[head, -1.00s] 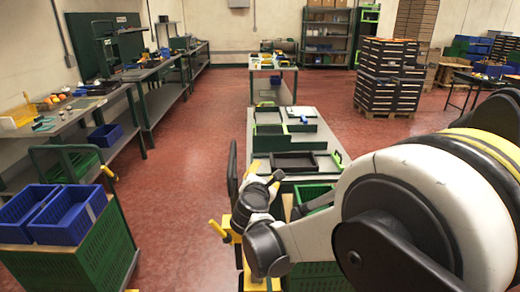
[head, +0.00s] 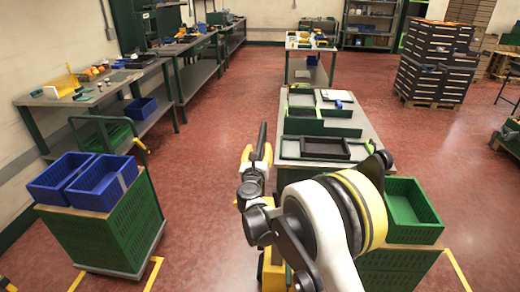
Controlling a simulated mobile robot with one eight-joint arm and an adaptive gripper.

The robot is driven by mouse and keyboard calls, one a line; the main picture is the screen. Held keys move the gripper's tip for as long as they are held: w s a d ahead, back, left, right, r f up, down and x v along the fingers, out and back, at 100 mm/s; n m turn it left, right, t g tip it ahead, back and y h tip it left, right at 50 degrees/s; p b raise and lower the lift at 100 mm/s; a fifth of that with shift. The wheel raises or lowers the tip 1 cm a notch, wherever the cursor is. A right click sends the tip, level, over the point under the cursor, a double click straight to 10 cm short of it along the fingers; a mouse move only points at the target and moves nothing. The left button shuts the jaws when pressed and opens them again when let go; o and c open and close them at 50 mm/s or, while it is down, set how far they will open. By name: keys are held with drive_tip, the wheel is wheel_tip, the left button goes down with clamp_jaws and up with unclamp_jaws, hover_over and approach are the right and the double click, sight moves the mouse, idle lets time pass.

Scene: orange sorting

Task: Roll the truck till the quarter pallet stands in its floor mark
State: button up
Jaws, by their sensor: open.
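My gripper (head: 252,178) is near the picture's centre, open, beside a yellow-and-black upright part (head: 262,145) that may be the truck's handle. I cannot tell whether they touch. More yellow metal (head: 272,272) shows low behind my arm; the truck body and any quarter pallet there are mostly hidden. Green crates (head: 415,215) stand stacked right of my arm, the top one open. Yellow floor lines show at the lower right (head: 457,270) and lower left (head: 153,272). I cannot tell which one is the mark.
A green stack (head: 110,225) with blue crates (head: 100,182) on top and a handle frame stands at left. A table with trays (head: 358,125) is ahead. Workbenches (head: 150,75) line the left wall. A black crate stack (head: 435,62) stands at right back. Red floor lies open between.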

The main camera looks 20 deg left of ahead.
drive_tip(key=shift+x, duration=1.15)
drive_tip(key=shift+c, duration=0.2)
clamp_jaws()
drive_tip(key=shift+d, duration=0.1)
